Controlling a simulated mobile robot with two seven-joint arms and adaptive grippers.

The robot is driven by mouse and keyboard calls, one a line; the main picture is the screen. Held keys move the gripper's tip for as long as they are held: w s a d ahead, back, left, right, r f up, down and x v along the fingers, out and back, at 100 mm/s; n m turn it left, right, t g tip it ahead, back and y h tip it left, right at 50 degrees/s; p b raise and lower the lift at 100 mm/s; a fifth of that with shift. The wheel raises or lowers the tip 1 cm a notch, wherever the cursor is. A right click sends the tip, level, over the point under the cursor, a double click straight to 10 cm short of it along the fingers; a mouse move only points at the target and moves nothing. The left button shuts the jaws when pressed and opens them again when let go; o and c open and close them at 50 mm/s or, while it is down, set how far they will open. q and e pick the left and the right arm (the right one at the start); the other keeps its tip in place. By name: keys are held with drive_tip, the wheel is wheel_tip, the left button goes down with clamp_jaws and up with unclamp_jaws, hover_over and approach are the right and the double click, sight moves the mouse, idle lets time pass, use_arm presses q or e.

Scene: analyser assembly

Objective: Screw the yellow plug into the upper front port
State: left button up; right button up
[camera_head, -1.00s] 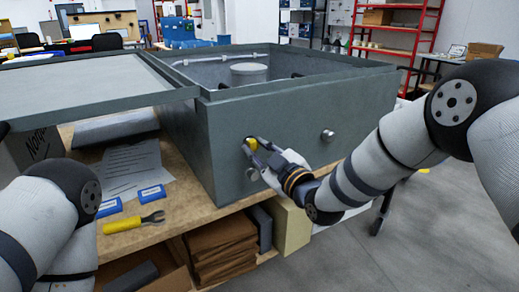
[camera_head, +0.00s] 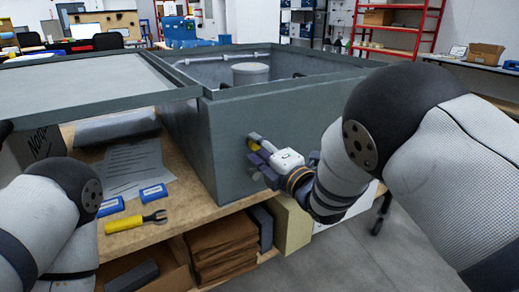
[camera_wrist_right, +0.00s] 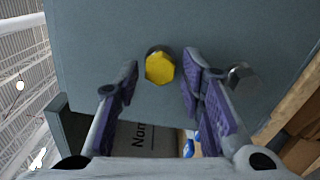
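The yellow plug (camera_head: 254,137) sits at the upper port on the front wall of the grey analyser housing (camera_head: 222,130). In the right wrist view the plug (camera_wrist_right: 159,68) has a faceted yellow head with a dark ring around it, flush against or very near the wall. How deep it is seated cannot be told. My right gripper (camera_head: 258,155) is at the plug. In its wrist view the fingers (camera_wrist_right: 160,72) are spread on either side of the plug, with visible gaps. My left arm shows at the left; its gripper is out of view.
A silver knob (camera_wrist_right: 240,74) stands on the wall beside the right finger. A grey lid panel (camera_head: 90,80) lies left of the housing. A yellow-handled tool (camera_head: 135,222) and blue boxes (camera_head: 153,191) lie on the wooden bench (camera_head: 180,212).

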drive_tip(key=n, duration=0.9)
drive_tip(key=shift+d+n, duration=0.2)
drive_tip(key=shift+n, duration=0.1)
clamp_jaws()
